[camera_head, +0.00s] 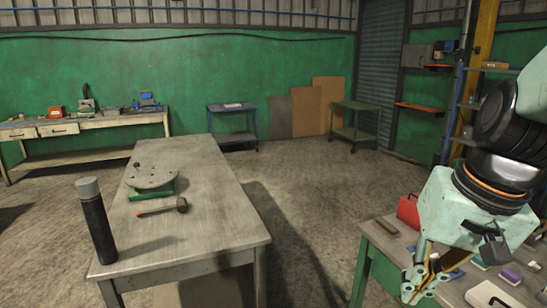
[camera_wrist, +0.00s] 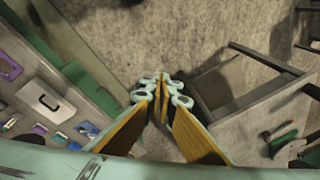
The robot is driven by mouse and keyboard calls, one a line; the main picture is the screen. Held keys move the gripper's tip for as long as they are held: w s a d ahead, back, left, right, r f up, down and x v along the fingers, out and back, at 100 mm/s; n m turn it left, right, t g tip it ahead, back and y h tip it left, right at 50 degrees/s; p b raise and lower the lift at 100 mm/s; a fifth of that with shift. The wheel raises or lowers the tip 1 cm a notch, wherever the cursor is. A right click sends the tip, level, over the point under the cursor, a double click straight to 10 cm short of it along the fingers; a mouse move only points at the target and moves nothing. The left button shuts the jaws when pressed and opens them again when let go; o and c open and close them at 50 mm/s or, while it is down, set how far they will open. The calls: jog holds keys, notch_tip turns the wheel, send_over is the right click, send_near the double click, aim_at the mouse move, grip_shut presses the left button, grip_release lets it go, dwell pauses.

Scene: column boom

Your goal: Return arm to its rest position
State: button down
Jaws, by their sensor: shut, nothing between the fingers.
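My arm comes in at the right edge of the head view, pale green with black joints. My gripper (camera_head: 414,292) hangs from it, pointing down in front of the right-hand bench (camera_head: 385,243). In the wrist view, my gripper (camera_wrist: 162,86) has its fingertips together with nothing between them. Below the tips is bare concrete floor (camera_wrist: 170,50). The gripper holds nothing and seems apart from the bench; the exact gap is hard to tell.
A grey table (camera_head: 215,210) on the left bears a dark bottle (camera_head: 97,225), a round plate (camera_head: 152,176) and a mallet (camera_head: 165,209). The right bench bears a red box (camera_head: 408,210) and a white case (camera_head: 492,297). Open floor lies between them.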

jog(key=s+a+r+n, duration=0.2)
jog(key=s+r, duration=0.1)
jog(key=s, duration=0.3)
jog(key=s+a+r+n+t+h+b, duration=0.1)
jog(key=s+a+r, duration=0.1)
jog(key=s, duration=0.5)
jog(key=shift+s+a+r+n, duration=0.15)
jog(key=shift+a+r+n, duration=0.2)
jog(key=shift+r, duration=0.4)
jog(key=shift+d, duration=0.1)
